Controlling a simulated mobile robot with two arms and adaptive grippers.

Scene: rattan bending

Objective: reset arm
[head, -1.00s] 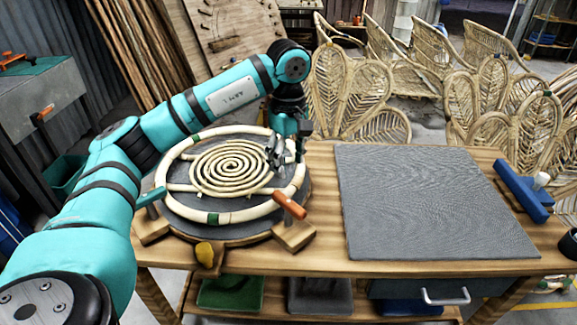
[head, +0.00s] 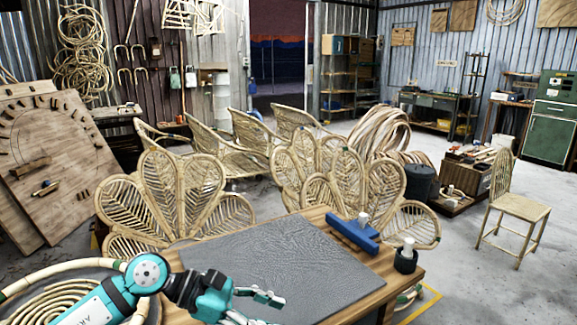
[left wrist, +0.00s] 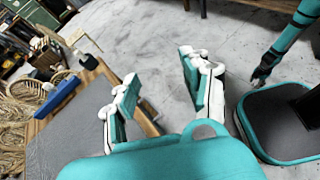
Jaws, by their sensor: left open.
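My left gripper (head: 262,309) is at the lower edge of the head view, over the front part of the table. Its fingers are spread and nothing is between them. The left wrist view shows the two white and teal fingers (left wrist: 158,88) apart, with grey floor behind them. At the upper right of that view, a teal arm that seems to be my right one hangs down. Its gripper (left wrist: 260,76) is small and dark, so its jaws cannot be made out. The rattan coil (head: 55,303) lies at the lower left of the head view, partly cut off.
A grey mat (head: 300,262) covers much of the wooden table (head: 398,284). A blue tool (head: 353,233) and a dark cup (head: 406,256) stand at the table's right side. Rattan chair backs (head: 185,195) stand close behind. Open floor lies to the right, around a chair (head: 515,208).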

